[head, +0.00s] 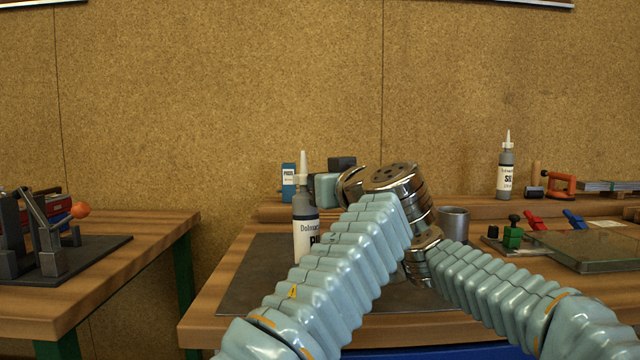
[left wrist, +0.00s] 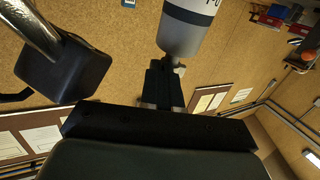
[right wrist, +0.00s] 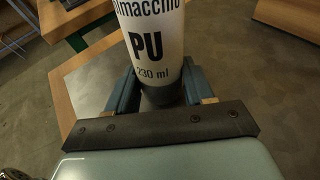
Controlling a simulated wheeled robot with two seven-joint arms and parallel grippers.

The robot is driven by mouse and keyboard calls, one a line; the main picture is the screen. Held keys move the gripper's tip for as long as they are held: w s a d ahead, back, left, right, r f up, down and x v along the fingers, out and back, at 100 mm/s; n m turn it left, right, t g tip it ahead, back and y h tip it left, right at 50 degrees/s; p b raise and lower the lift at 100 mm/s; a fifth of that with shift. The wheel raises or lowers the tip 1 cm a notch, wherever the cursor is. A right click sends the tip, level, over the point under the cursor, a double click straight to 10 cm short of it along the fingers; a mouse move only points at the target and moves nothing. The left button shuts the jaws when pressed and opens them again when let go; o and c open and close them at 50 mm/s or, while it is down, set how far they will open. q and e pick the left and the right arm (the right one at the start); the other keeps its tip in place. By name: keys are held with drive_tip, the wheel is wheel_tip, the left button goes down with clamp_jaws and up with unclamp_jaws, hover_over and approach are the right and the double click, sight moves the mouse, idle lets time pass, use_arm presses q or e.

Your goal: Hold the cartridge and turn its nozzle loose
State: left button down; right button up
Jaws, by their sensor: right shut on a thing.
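The cartridge (head: 305,225) is a grey bottle with a white "PU" label. It stands upright in the head view with its white nozzle (head: 303,165) pointing up. My right gripper (right wrist: 158,92) is shut on the cartridge's lower grey part, and the label (right wrist: 152,45) shows above the fingers. My left gripper (left wrist: 165,85) has its dark fingers close together just at the tapered grey end of the cartridge (left wrist: 181,38). My arms cover part of the bench in the head view.
A dark mat (head: 255,275) lies on the bench. A blue box (head: 288,182) stands behind the cartridge. A metal cup (head: 454,222), a second bottle (head: 505,180) and a glass frame (head: 595,250) are to the right. A separate table (head: 150,255) with a black fixture is at left.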

use_arm(q)
drive_tip(key=shift+f, duration=0.15)
idle(0.6)
drive_tip(key=c, duration=1.8)
unclamp_jaws()
drive_tip(key=v, duration=1.3)
drive_tip(key=shift+s, duration=0.15)
drive_tip(key=shift+o, duration=1)
drive_tip(key=shift+s+d, duration=0.1)
drive_tip(key=o, duration=0.5)
drive_tip(key=w+a+f+g+h, duration=0.1)
drive_tip(key=w+h, duration=0.1)
drive_tip(key=w+a+f+m+g+h, duration=0.1)
drive_tip(key=a+f+h, duration=0.1)
drive_tip(key=shift+w+g, duration=0.3)
drive_tip(key=shift+w, duration=0.1)
drive_tip(key=m+g+h, duration=0.5)
drive_tip(key=m+h, duration=1.1)
drive_tip(key=h, duration=0.4)
approach(294, 176)
drive_tip(key=shift+y, duration=0.3)
drive_tip(key=x, duration=1.1)
drive_tip(key=shift+s+r, duration=0.2)
drive_tip(key=shift+r, duration=0.05)
